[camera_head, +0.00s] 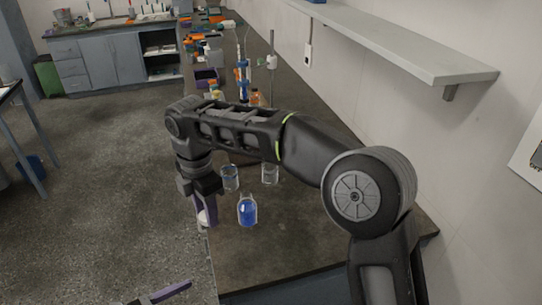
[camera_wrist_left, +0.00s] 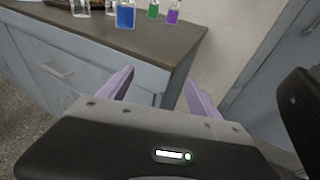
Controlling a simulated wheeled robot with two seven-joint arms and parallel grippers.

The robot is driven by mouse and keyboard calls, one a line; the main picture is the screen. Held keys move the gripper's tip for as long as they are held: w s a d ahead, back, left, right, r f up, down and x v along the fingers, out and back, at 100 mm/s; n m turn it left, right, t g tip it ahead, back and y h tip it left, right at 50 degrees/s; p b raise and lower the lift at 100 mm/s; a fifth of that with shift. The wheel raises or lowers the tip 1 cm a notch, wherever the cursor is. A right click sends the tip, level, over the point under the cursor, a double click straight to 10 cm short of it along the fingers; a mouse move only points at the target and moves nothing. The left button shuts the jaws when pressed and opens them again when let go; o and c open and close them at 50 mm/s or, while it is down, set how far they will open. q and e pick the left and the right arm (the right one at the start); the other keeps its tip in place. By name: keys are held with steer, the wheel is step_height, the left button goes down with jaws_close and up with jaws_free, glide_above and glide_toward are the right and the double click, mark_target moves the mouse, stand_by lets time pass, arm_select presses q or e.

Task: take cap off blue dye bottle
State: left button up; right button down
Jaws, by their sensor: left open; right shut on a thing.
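The blue dye bottle (camera_head: 247,211) stands upright on the dark bench top near its left edge; no cap shows on its clear neck. It also shows in the left wrist view (camera_wrist_left: 125,14), its top cut off. My right gripper (camera_head: 205,212) points down just left of the bottle, apart from it. Its purple fingers are shut on a small white thing that looks like a cap, partly hidden. My left gripper (camera_wrist_left: 160,85) is open and empty, off the front of the bench; one purple finger shows low in the head view.
Clear glass beakers (camera_head: 230,177) (camera_head: 270,174) stand behind the bottle. A green bottle (camera_wrist_left: 153,9) and a purple bottle (camera_wrist_left: 173,14) stand right of it in the left wrist view. A wall shelf (camera_head: 400,45) overhangs the bench. The bench front (camera_head: 285,270) is clear.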

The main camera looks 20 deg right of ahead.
arm_select(q)
steer(key=s+f+m+g+y, duration=0.6)
steer(key=s+f+m+g, duration=0.3)
steer(key=s+f, duration=0.6)
step_height(320, 180, down, 6)
steer(key=w+m+t+y, duration=0.1)
steer(key=m+t+y, duration=0.2)
steer(key=m, duration=0.8)
steer(key=shift+w+a+y, duration=0.2)
steer(key=shift+a+y, duration=0.2)
steer(key=shift+y, duration=0.3)
arm_select(e)
steer(key=d+f+m, duration=0.2)
steer(key=d+m, duration=0.7)
steer(key=m, duration=0.2)
steer(key=d+f+m, duration=0.2)
steer(key=d+m, duration=0.7)
steer(key=m, duration=0.3)
steer(key=shift+s+d, duration=0.25)
steer(key=shift+s, duration=0.1)
